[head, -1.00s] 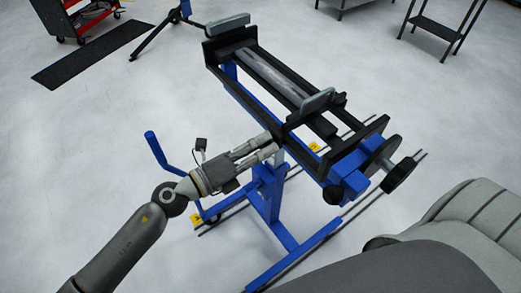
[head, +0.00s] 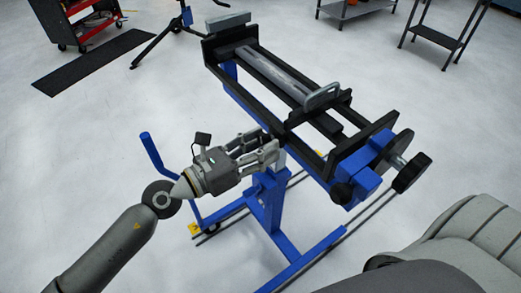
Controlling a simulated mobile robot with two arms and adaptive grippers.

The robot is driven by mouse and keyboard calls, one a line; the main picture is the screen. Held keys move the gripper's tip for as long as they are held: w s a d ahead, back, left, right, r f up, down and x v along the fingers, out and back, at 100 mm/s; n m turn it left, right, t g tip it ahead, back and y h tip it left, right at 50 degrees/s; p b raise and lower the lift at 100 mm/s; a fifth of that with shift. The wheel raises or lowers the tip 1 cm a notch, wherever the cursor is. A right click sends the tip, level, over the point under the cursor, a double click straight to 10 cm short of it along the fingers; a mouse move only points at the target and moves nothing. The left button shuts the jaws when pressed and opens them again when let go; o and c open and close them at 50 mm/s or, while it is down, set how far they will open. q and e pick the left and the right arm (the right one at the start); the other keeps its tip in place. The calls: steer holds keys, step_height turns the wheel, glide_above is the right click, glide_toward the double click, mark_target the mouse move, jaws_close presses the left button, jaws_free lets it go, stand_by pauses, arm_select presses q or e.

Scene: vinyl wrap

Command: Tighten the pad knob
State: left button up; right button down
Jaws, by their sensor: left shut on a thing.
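The blue and black clamp stand (head: 240,91) fills the middle of the head view. It has a grey pad (head: 322,97) on a cross bar over its rails, and a second grey pad (head: 228,21) at the far end. A large black knob (head: 411,173) and a small black knob (head: 342,193) are at the stand's right end, apart from the gripper. My right gripper is out of view.
A red tool cart (head: 85,25), a black mat (head: 92,62) and dark metal tables (head: 440,38) stand farther back.

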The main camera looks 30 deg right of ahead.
arm_select(q)
steer(key=shift+f+m+b, duration=0.1)
steer(key=shift+m+b, duration=0.3)
steer(key=shift+m, duration=0.5)
steer(key=shift+w, duration=0.1)
steer(key=o, duration=1)
steer(key=shift+a, duration=0.1)
steer(key=a, duration=0.4)
steer(key=s+a, duration=0.1)
steer(key=a, duration=0.7)
steer(key=shift+s, duration=0.35)
steer(key=shift+d, duration=0.1)
